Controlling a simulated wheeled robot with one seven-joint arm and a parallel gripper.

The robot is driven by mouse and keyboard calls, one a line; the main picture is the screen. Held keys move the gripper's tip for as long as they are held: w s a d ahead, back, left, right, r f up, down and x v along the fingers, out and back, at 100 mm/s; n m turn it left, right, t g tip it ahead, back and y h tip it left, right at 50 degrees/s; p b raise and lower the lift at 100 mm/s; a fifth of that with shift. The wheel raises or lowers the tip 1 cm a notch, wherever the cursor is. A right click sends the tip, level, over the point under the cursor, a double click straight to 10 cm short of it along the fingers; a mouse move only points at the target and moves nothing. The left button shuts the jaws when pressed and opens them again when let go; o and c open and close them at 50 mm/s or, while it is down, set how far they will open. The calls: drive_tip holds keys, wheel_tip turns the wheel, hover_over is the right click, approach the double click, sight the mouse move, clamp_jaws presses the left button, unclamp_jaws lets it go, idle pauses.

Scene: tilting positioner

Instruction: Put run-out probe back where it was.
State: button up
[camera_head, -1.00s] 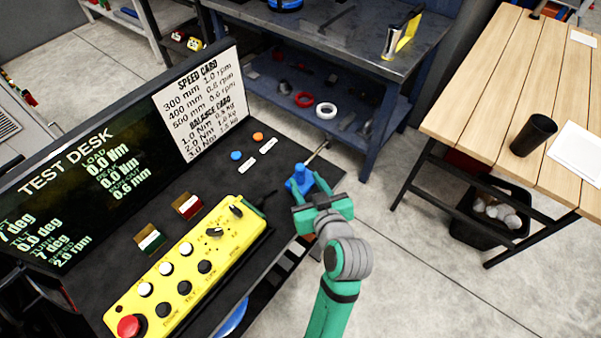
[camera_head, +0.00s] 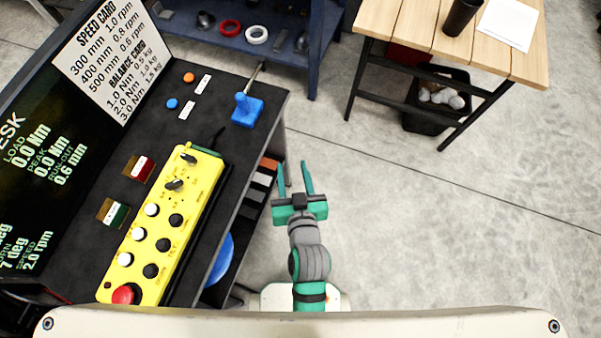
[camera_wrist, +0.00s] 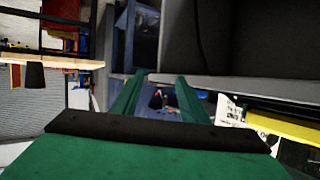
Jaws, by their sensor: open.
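The run-out probe (camera_head: 241,102) appears to be the blue piece with a square base and a thin metal rod, standing on the far right corner of the black test desk (camera_head: 222,147). My gripper (camera_head: 294,166) is open and empty, over the floor just right of the desk edge. It is apart from the probe, nearer to me and to its right. In the wrist view my green fingers (camera_wrist: 160,98) show with a gap between them. The probe cannot be made out there.
A yellow control box (camera_head: 162,232) with knobs and a red button lies on the desk. Small orange (camera_head: 189,77) and blue (camera_head: 172,104) discs lie beside white labels. A wooden table (camera_head: 400,27) and a black bin (camera_head: 437,103) stand at the upper right. Open floor lies right.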

drive_tip(key=s+d+r+m+t+h, duration=0.1)
drive_tip(key=s+d+h, duration=0.1)
drive_tip(key=s, duration=1.6)
drive_tip(key=shift+s+r+t, duration=0.25)
drive_tip(key=shift+r+t, duration=0.05)
drive_tip(key=shift+t, duration=0.1)
drive_tip(key=shift+d, duration=0.1)
